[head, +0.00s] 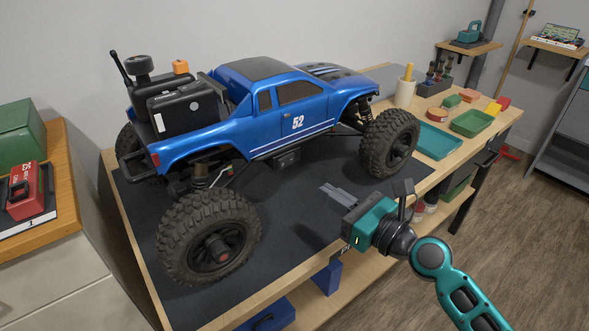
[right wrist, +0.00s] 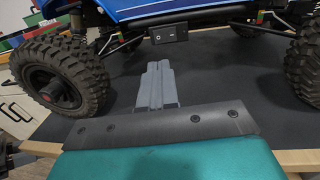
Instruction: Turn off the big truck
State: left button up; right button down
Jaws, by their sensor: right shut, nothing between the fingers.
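The big blue truck (head: 290,118), marked 52, stands on a dark mat on the workbench, its side towards me. A small black switch box (head: 286,158) hangs under the body between the wheels. In the right wrist view, the switch box (right wrist: 166,33) shows a rocker with a mark, ahead of and above the fingertips. I cannot tell the rocker's position. My right gripper (head: 338,193) is shut and empty above the mat, in front of the truck's side and apart from the switch box. Its fingers (right wrist: 155,80) are together in the right wrist view. My left gripper is not in view.
The large rear wheel (head: 210,238) and front wheel (head: 389,143) stand on either side of the switch box. The mat (head: 290,215) between them is clear. Trays (head: 437,141), a cup (head: 404,92) and a tool holder stand at the bench's right end. A red device (head: 27,190) sits far left.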

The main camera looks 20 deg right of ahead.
aim_at(284, 166)
jog(key=x, duration=0.9)
jog(key=shift+w+a, duration=0.2)
jog(key=shift+w, duration=0.15)
